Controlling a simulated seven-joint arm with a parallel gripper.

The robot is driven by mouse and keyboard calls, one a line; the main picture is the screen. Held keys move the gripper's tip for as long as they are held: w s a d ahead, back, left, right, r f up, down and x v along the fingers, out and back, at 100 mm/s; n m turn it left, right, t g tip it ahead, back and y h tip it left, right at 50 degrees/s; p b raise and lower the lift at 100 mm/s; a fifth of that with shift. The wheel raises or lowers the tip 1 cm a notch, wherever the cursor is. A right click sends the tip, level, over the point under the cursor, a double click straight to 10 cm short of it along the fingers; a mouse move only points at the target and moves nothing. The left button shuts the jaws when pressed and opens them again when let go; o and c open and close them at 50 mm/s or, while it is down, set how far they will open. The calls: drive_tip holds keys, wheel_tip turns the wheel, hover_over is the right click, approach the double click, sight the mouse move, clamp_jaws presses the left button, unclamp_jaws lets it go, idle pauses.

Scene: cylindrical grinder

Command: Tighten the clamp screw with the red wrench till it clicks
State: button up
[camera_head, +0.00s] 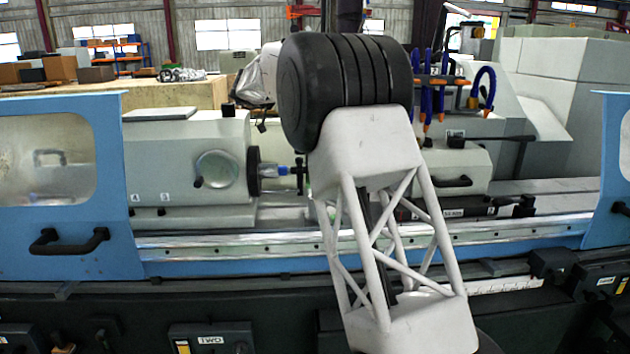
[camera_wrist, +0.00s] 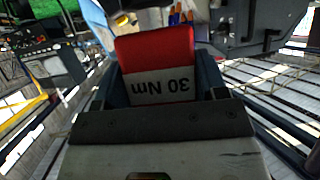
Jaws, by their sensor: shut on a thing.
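My gripper (camera_wrist: 160,92) is shut on the red wrench (camera_wrist: 155,48), seen upside down in the wrist view. The wrench shows a red part and a pale band marked "30 Nm" between the two dark fingers. Its far end runs toward the top of the wrist view, where I cannot make out what it meets. In the head view my arm hides the gripper and the wrench. A small dark upright part (camera_head: 300,174) stands beside a blue-tinted piece (camera_head: 274,170) at the grinder's spindle. I cannot pick out the clamp screw in either view.
The grey workhead (camera_head: 190,150) with its round dark faceplate (camera_head: 254,171) stands left of my arm. Blue sliding doors (camera_head: 75,245) flank the opening. Blue hoses (camera_head: 488,88) and a grey housing lie to the right. A rail (camera_head: 220,244) runs along the front.

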drive_tip(key=shift+w+a+m+g, duration=0.1)
drive_tip(key=shift+w+m+g, duration=2.4)
drive_tip(key=shift+m+g, duration=0.15)
drive_tip(key=shift+w+m+g, duration=0.45)
drive_tip(key=shift+w+g, duration=0.1)
drive_tip(key=shift+s+f+n+t, duration=0.1)
drive_tip(key=shift+f+n+t, duration=0.2)
drive_tip(key=shift+f, duration=0.2)
drive_tip(key=shift+n+t+h, duration=0.3)
drive_tip(key=shift+n+t, duration=0.4)
drive_tip(key=shift+t, duration=0.1)
drive_tip(key=shift+s+n+t+y, duration=0.1)
drive_tip(key=shift+n+t+y, duration=0.45)
drive_tip(key=shift+n+t, duration=1.3)
drive_tip(key=shift+s+n+t+y, duration=0.1)
drive_tip(key=shift+n+t+y, duration=0.45)
drive_tip(key=shift+n+t, duration=1.3)
